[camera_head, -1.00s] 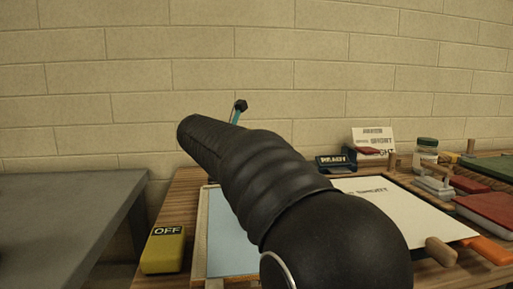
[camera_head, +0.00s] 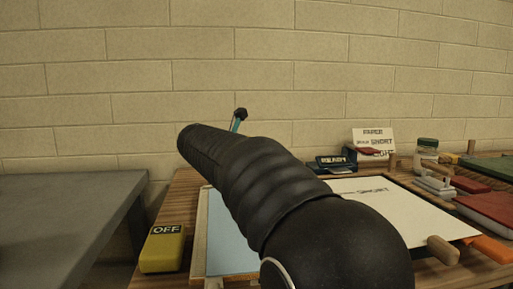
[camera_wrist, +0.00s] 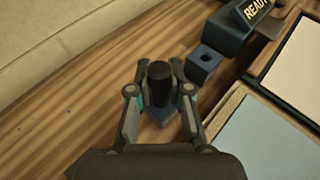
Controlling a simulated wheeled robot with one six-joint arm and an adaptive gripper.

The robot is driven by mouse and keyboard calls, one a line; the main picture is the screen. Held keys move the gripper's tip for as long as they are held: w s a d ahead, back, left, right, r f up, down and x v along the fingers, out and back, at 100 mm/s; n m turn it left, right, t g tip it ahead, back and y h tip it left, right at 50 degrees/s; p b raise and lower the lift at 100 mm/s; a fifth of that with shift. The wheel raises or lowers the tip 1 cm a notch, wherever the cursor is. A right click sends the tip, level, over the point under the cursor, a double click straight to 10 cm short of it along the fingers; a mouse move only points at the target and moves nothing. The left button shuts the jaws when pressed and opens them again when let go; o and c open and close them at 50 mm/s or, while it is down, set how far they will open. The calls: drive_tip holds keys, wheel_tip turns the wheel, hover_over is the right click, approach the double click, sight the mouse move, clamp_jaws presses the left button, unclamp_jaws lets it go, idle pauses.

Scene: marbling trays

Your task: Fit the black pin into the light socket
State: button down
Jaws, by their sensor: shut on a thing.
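The black pin (camera_wrist: 160,81) is upright between the fingers of my gripper (camera_wrist: 160,92) in the wrist view. My gripper is shut on it. A blue-grey piece (camera_wrist: 156,114) shows just below the pin, between the fingers; I cannot tell whether the pin touches it. A dark blue block (camera_wrist: 204,62) with a round hole stands to the right of the gripper, apart from it. I cannot tell for sure which of these is the light socket. In the head view my arm hides the pin and both blocks; only a small black and teal part of my gripper (camera_head: 239,120) shows.
A dark READY block (camera_head: 335,162) stands behind the tray holding a white sheet (camera_head: 372,205). A pale blue tray (camera_head: 232,235) lies beside my arm. A yellow OFF box (camera_head: 163,248) sits at the table's left edge. Bare wood (camera_wrist: 65,95) lies left of the gripper.

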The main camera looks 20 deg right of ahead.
drive_tip(key=c, duration=1)
unclamp_jaws()
drive_tip(key=v, duration=1.2)
